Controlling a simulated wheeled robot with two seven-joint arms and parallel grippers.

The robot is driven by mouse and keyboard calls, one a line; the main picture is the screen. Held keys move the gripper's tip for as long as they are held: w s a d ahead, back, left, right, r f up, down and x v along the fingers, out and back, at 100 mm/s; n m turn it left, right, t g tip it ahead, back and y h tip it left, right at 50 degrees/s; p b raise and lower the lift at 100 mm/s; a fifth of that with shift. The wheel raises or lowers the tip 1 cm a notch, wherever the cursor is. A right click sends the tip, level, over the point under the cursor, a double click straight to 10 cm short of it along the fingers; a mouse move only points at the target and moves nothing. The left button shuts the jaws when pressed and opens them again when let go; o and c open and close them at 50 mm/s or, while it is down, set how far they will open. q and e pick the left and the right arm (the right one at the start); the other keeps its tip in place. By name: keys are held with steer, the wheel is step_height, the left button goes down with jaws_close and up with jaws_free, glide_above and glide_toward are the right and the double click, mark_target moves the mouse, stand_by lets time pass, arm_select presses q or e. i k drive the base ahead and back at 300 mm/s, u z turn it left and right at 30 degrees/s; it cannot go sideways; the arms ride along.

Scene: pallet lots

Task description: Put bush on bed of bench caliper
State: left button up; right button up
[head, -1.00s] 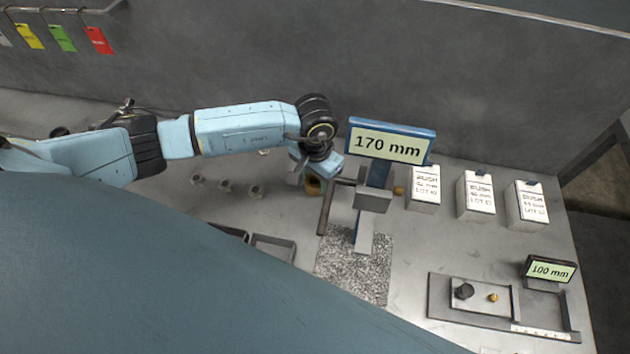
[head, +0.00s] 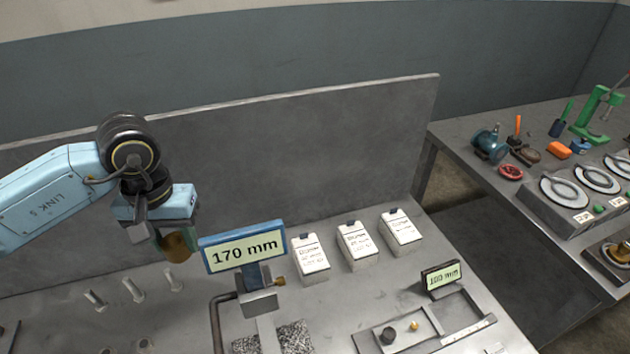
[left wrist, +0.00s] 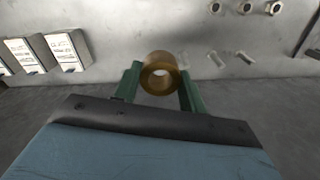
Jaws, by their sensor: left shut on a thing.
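My left gripper (head: 172,238) is shut on a brass-coloured bush (head: 180,246) and holds it above the bench, left of the caliper. In the left wrist view the bush (left wrist: 160,74) sits between the two green fingers of the gripper (left wrist: 160,88), its round hole facing the camera. The bench caliper (head: 262,303) stands upright with a blue-framed display (head: 243,246) reading 170 mm. A speckled plate (head: 290,338) lies by its foot; its lower part is cut off by the frame. My right gripper does not show.
Several white bush boxes (head: 310,260) stand right of the caliper. A tray (head: 415,335) with small parts and a 100 mm display (head: 442,274) is at the right. A grey back panel (head: 300,150) borders the bench.

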mark_target(458, 311)
steer(key=u, duration=0.9)
steer(key=k, duration=1.5)
steer(key=z, duration=1.55)
steer(key=i, duration=1)
